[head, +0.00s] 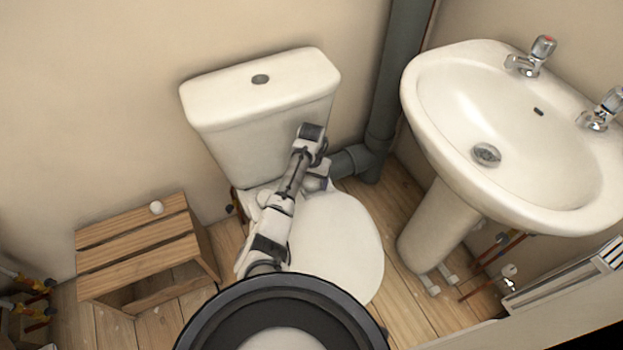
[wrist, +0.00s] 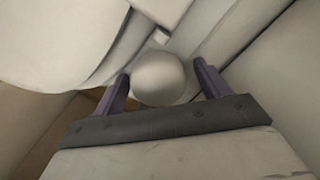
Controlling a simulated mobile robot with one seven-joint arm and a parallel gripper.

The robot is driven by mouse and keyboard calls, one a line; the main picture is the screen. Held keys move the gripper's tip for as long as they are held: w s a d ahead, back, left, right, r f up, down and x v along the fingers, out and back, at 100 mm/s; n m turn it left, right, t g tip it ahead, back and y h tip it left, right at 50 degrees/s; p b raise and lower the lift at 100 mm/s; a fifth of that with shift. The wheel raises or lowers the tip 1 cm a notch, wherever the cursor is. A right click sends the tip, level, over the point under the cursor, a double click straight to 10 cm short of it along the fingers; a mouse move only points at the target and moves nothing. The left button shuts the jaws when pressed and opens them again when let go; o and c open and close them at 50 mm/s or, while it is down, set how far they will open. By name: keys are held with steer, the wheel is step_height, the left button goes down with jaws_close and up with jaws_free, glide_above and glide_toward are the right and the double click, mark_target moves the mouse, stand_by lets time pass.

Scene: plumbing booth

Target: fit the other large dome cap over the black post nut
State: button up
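A pale round dome cap (wrist: 160,80) sits between the two purple fingers of my gripper (wrist: 162,70) in the wrist view. The fingers stand apart on either side, with a narrow gap visible at the right finger, so I see no firm grip. In the head view my gripper (head: 318,182) is low behind the toilet seat, beside the cistern's lower right corner. Another small white dome (head: 156,207) rests on the wooden stool at the left. The black post nut is not visible; whether the cap at my fingers covers it is hidden.
The toilet cistern (head: 262,100) and seat (head: 340,245) are close around my arm. A grey waste pipe (head: 395,85) stands just right of it. The basin (head: 500,130) and its pedestal (head: 435,230) are farther right. The slatted stool (head: 140,255) is left.

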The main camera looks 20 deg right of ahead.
steer(key=shift+s+d, duration=0.15)
steer(key=shift+r, duration=0.3)
step_height(320, 180, up, 7)
steer(key=shift+f, duration=0.1)
stand_by(0.5)
